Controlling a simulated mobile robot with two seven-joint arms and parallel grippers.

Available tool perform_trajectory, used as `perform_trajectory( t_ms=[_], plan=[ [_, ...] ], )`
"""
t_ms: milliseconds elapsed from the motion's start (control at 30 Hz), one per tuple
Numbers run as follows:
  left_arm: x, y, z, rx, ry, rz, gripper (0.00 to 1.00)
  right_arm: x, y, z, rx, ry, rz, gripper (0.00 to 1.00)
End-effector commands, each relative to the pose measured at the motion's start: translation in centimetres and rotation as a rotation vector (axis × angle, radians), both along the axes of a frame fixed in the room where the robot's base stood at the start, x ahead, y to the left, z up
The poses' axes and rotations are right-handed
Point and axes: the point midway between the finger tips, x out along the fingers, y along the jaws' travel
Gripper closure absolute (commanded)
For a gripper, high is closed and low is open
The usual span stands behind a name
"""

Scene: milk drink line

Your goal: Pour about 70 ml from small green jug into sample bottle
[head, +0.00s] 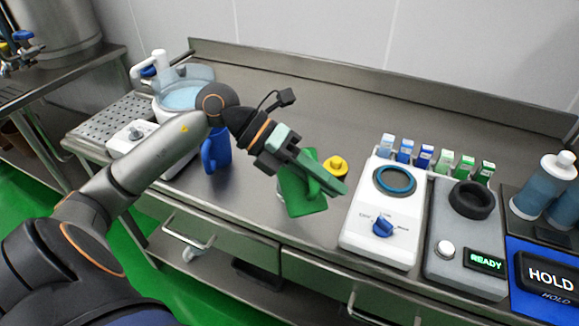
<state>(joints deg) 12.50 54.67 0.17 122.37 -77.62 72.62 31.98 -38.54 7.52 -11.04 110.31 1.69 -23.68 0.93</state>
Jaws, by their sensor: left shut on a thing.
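My left gripper (325,178) reaches in from the left over the front of the steel bench and is shut on the small green jug (302,200). The jug appears tilted near the bench's front edge; its mouth and contents cannot be seen. A small pale edge shows just left of the jug; it may be part of the sample bottle, but the jug and gripper hide most of it. I cannot tell whether liquid is flowing. My right gripper is not in view.
A yellow-topped item (335,166) stands just behind the gripper. A white dial device (383,240) and a grey device reading READY (465,262) stand to the right. A blue jug (216,152) stands left. The bench's back middle is clear.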

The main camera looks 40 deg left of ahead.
Motion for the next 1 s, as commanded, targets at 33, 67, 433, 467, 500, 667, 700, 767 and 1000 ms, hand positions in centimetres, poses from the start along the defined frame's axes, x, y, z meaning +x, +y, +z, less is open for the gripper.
perform_trajectory(
  t_ms=[33,67,433,467,500,667,700,767,1000],
  plan=[
    [-0.02,-0.04,0.11,-0.002,-0.001,0.0,1.0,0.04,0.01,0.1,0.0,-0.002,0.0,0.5],
    [-0.01,-0.05,0.13,-0.003,-0.001,0.0,1.0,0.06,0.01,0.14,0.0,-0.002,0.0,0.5],
    [-0.2,-0.4,0.23,-0.01,0.004,0.0,1.0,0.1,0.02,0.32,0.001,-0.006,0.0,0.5],
    [-0.2,-0.41,0.24,-0.01,0.005,0.001,1.0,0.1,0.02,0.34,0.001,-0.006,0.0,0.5],
    [-0.21,-0.43,0.26,-0.011,0.004,0.001,1.0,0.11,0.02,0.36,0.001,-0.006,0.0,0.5],
    [-0.27,-0.54,0.33,-0.016,0.007,0.0,1.0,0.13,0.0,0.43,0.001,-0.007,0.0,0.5],
    [-0.29,-0.56,0.34,-0.017,0.008,0.0,1.0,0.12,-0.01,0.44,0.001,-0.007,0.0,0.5],
    [-0.3,-0.6,0.38,-0.018,0.01,0.0,1.0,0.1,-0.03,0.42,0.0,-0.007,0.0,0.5],
    [-0.38,-0.74,0.48,-0.025,0.014,0.001,1.0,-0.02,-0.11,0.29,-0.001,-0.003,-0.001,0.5]
  ],
)
